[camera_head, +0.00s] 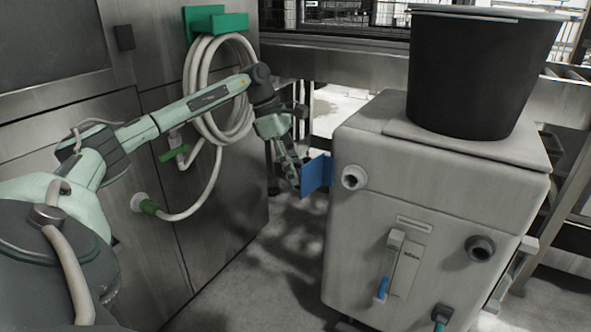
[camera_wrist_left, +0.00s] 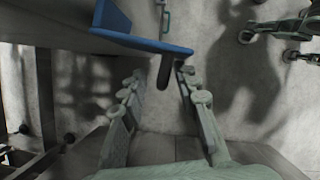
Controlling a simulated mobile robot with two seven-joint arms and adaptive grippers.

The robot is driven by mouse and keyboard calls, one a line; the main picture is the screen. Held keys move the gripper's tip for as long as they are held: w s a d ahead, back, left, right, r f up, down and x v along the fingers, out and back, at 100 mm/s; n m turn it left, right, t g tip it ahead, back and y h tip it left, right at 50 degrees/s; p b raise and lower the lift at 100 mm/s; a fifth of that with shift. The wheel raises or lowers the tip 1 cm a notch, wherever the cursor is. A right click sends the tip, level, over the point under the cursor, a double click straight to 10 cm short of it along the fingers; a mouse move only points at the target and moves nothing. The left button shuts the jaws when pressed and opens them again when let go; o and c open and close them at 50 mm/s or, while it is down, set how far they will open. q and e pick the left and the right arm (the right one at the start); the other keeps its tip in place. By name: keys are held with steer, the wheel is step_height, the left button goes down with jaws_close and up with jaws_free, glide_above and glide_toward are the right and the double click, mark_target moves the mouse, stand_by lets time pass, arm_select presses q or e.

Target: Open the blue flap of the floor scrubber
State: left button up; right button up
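The floor scrubber (camera_head: 430,220) is a grey box-shaped machine at the right of the head view. The blue flap (camera_head: 315,174) stands out from its left side, near the front corner. In the left wrist view, the flap (camera_wrist_left: 145,41) lies across the top, just beyond the fingertips. My left gripper (camera_head: 295,184) is beside the flap, on its left. In the wrist view, the fingers of my left gripper (camera_wrist_left: 161,72) are spread apart, with a dark piece below the flap between their tips. Whether they touch the flap is unclear.
A black bucket (camera_head: 480,75) stands on top of the machine. A coiled white hose (camera_head: 218,90) hangs from a green holder (camera_head: 215,22) on the steel cabinet (camera_head: 235,180) at the left. Bare floor (camera_head: 270,250) lies between cabinet and machine.

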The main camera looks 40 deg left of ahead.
arm_select(q)
steer(key=v, duration=1.2)
steer(key=shift+f, duration=0.1)
